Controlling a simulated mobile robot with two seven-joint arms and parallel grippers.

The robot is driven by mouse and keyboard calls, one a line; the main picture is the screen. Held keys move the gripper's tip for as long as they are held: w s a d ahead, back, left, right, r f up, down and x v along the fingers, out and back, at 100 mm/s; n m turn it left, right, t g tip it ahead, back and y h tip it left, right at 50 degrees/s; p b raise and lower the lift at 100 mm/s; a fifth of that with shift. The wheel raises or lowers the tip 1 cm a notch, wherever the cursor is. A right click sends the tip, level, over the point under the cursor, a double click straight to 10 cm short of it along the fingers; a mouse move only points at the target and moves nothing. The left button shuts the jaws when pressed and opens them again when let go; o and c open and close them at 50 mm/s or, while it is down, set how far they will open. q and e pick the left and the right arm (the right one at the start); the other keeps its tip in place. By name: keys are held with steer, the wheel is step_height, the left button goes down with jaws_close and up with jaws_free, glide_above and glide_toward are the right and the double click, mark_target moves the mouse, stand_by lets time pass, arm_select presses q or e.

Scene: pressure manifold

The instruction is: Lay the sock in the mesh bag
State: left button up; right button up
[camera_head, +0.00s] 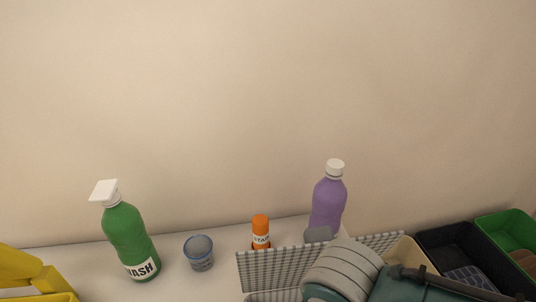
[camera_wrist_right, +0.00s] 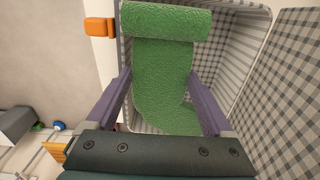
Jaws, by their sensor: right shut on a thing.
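A green, terry-textured sock (camera_wrist_right: 165,75) with a thick rolled cuff fills the middle of the right wrist view. My right gripper (camera_wrist_right: 160,78) has its two purple fingers on either side of the sock and is shut on it. Behind and around the sock is the grey-checked mesh bag (camera_wrist_right: 255,95), open towards the camera. The sock lies over its opening; how far inside it is, I cannot tell. In the head view the bag (camera_head: 272,268) stands at the bottom, partly covered by my right arm. The sock is hidden there. My left gripper is not in view.
A green spray bottle (camera_head: 130,240), a blue cup (camera_head: 199,254), an orange stain bottle (camera_head: 261,230) and a purple bottle (camera_head: 328,203) stand behind or left of the bag. Black (camera_head: 455,243) and green (camera_head: 505,226) bins are at the right. A yellow object (camera_head: 22,272) is at the lower left.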

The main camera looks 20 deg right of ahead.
steer(key=o, duration=1.1)
steer(key=s+d+r+n+t+p, duration=0.2)
steer(key=s+r+n, duration=0.1)
steer(key=r+n, duration=0.8)
steer(key=s+d+r+n+t+p, duration=0.2)
steer(key=s+d+r+n+p, duration=0.15)
steer(key=r+n, duration=0.8)
steer(key=shift+n, duration=0.45)
steer(key=r+p, duration=1.7)
steer(key=a+r+p, duration=0.1)
steer(key=r+p, duration=0.7)
steer(key=p, duration=0.1)
steer(key=shift+w+r, duration=0.1)
steer(key=shift+r, duration=0.1)
